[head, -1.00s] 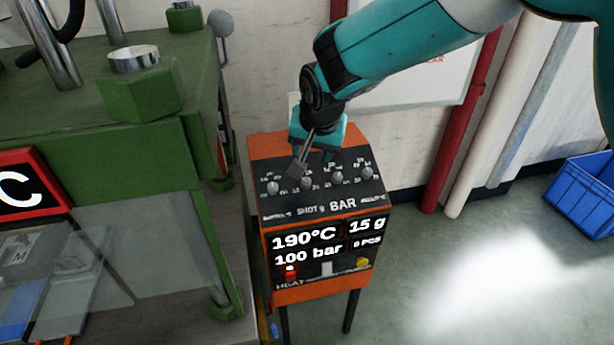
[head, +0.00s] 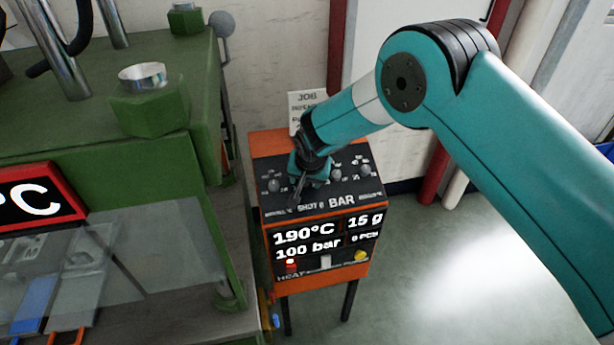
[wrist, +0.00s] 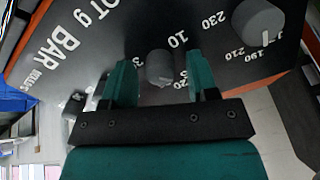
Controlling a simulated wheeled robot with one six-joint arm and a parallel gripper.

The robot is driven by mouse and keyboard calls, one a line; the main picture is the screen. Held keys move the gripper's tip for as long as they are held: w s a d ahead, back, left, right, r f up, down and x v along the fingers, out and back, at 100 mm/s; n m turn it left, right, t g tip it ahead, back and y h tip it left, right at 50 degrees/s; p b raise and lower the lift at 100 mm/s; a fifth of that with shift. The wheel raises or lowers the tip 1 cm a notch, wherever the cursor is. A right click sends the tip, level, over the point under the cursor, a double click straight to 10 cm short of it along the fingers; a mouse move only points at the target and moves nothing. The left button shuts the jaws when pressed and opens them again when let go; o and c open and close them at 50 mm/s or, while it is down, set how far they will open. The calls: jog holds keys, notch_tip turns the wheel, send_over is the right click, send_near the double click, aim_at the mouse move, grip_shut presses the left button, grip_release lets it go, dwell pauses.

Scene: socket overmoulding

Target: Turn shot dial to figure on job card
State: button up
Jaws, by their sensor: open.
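The orange control box (head: 268,143) has a black sloping panel with a row of grey dials. In the wrist view the shot dial (wrist: 160,67) sits between the two teal fingers of my gripper (wrist: 159,62), with figures such as 10 beside it. The fingers are open, and I cannot tell whether they touch the dial. In the head view my gripper (head: 300,186) is low over the panel and hides this dial. The display (head: 325,238) reads 190°C, 100 bar and about 15 g. The job card (head: 303,99) on the wall behind is partly hidden by my arm, its figures unreadable.
Another dial (wrist: 258,22), marked 190 to 230, is close by on the panel. More dials (head: 365,171) stand right of my gripper. A green press (head: 150,110) stands close on the left. The floor at right is clear.

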jog(key=c, duration=0.9)
jog(key=shift+b, duration=0.35)
jog(key=m+b, duration=0.2)
jog(key=m, duration=0.1)
jog(key=shift+f+b, duration=0.2)
jog(key=shift+b, duration=0.2)
jog(key=m+b, duration=0.1)
jog(key=m, duration=0.1)
jog(key=m+b, duration=0.2)
jog(key=shift+r+m, duration=0.2)
jog(key=shift+m, duration=0.1)
jog(key=shift+b, duration=0.3)
jog(key=o, duration=0.9)
